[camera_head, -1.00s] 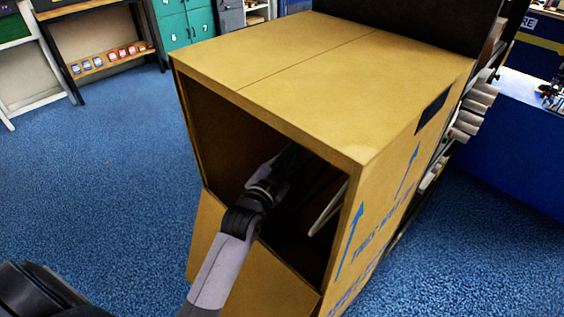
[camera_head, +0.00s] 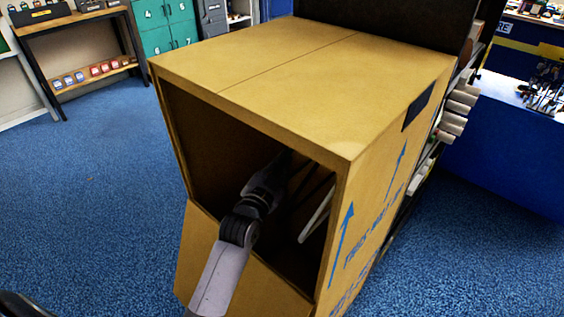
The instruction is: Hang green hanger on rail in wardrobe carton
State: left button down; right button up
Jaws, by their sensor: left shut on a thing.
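The wardrobe carton (camera_head: 270,75) stands upright with its front open and a front flap (camera_head: 200,255) hanging below the opening. My left arm reaches through the opening. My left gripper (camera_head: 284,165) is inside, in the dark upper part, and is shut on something. What it holds is hidden in the shadow; no green shows there, so I take it as the green hanger without seeing it. The rail cannot be made out. A pale slanted bar (camera_head: 314,216), perhaps part of a hanger, shows inside near the right wall. My right gripper is not in view.
The carton's right wall stands close beside my gripper, and the top panel is above it. White rolls (camera_head: 455,115) on a rack stand behind the carton at the right, near a blue counter (camera_head: 515,150). Blue floor (camera_head: 90,210) is clear at the left.

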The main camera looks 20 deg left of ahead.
pick_arm(q)
jog(key=c, duration=1.7)
grip_release()
jog(key=shift+o, duration=0.2)
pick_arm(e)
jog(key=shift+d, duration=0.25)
pick_arm(q)
jog(key=shift+s, duration=0.1)
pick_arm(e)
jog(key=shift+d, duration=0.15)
